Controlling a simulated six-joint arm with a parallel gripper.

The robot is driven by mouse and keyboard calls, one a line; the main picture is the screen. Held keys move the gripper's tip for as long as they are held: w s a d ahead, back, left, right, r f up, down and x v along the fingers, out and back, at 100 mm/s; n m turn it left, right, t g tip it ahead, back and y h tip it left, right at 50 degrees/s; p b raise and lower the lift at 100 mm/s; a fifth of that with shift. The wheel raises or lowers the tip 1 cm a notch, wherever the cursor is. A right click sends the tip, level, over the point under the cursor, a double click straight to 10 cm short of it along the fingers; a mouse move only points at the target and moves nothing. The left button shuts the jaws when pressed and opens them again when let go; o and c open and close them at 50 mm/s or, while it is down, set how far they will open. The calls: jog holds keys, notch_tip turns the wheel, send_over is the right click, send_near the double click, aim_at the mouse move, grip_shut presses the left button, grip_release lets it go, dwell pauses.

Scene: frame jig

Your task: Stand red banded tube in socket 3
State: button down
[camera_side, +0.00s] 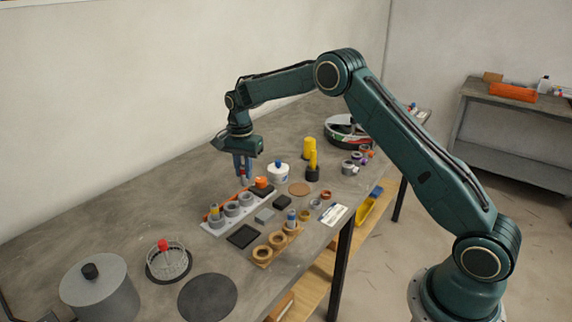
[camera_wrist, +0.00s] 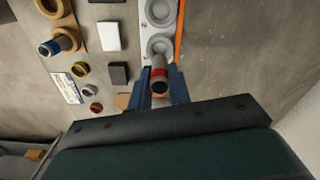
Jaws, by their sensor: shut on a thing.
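My gripper (camera_side: 243,171) is shut on the red banded tube, with its blue fingers on either side. In the wrist view the tube (camera_wrist: 159,80) is grey with a red band and a dark open end, between the fingertips (camera_wrist: 160,90). The pale socket rack (camera_side: 222,228) carries a row of grey ring sockets. The tube is near the rack's far-end socket (camera_side: 246,199), which shows in the wrist view (camera_wrist: 160,47) just beyond the tube. I cannot tell whether they touch. No socket numbers are legible.
A wooden ring rack (camera_side: 263,254) in front holds a blue-topped tube (camera_side: 291,215). An orange-topped block (camera_side: 262,185), a white bottle (camera_side: 278,173) and yellow cylinders (camera_side: 310,148) stand beyond the rack. Dark pads and small blocks lie between the racks.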

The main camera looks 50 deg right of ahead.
aim_at(245, 185)
jog(key=shift+f, duration=1.5)
jog(key=shift+f, duration=1.6)
jog(key=c, duration=1.1)
grip_release()
jog(key=shift+o, duration=0.2)
jog(key=shift+r, duration=0.2)
jog(key=shift+r, duration=0.55)
jog(key=shift+r, duration=0.1)
jog(key=shift+r, duration=3.45)
